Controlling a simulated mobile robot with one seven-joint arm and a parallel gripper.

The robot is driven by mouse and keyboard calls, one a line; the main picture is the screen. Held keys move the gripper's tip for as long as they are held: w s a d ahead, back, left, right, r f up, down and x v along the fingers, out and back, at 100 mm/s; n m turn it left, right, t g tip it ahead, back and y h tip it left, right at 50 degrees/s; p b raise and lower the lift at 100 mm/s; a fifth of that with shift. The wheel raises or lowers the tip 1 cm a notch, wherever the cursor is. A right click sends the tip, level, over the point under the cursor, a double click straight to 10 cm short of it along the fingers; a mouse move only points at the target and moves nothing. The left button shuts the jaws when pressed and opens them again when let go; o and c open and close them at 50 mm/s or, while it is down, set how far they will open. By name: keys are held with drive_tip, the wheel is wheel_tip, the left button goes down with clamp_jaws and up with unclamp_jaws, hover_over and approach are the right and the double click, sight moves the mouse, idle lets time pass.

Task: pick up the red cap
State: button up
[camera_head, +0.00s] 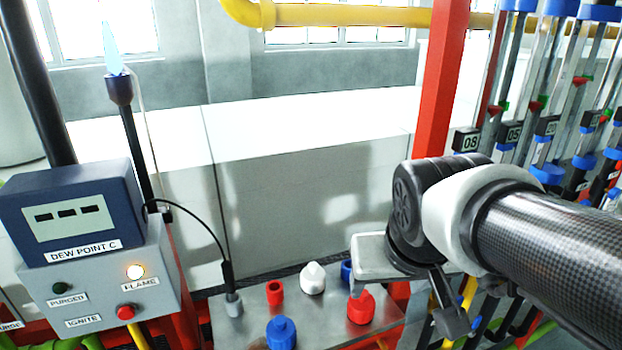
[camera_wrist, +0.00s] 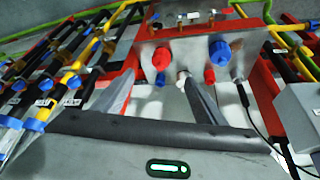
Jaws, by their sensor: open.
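A red cap (camera_head: 361,307) with a narrower top stands at the right of a grey metal bench (camera_head: 240,331). It also shows in the wrist view (camera_wrist: 161,58), beyond the fingertips and between their lines. A smaller red ring-like piece (camera_head: 275,292) stands at the back left of the bench; it shows in the wrist view too (camera_wrist: 209,75). My gripper (camera_wrist: 159,78) is open, with nothing between its fingers.
A blue cap (camera_head: 282,333), a white cap (camera_head: 312,278) and a small blue piece (camera_head: 347,270) stand near the red cap. A dew point box (camera_head: 75,215) with a cable is at left. A red post (camera_head: 442,90) and flow tubes are at right.

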sight(362, 302)
drive_tip(key=w+f+b, duration=0.2)
drive_tip(key=w+f, duration=0.2)
drive_tip(key=f, duration=0.1)
drive_tip(key=w+f+m+b, duration=0.1)
drive_tip(key=w+f, duration=0.3)
drive_tip(key=f, duration=0.2)
drive_tip(key=w+f+m+g+b, duration=0.1)
drive_tip(key=w+f+b, duration=0.1)
drive_tip(key=w+f, duration=0.2)
drive_tip(key=shift+d+f+b, duration=0.25)
drive_tip(key=shift+f+b, duration=0.1)
drive_tip(key=shift+f, duration=0.45)
drive_tip(key=b+x, duration=0.4)
drive_tip(key=x, duration=0.1)
drive_tip(key=shift+w+f+b, duration=0.2)
drive_tip(key=shift+f+b, duration=0.1)
drive_tip(key=shift+f, duration=0.05)
drive_tip(key=shift+w+r, duration=0.1)
drive_tip(key=shift+c, duration=0.2)
drive_tip(key=c, duration=1)
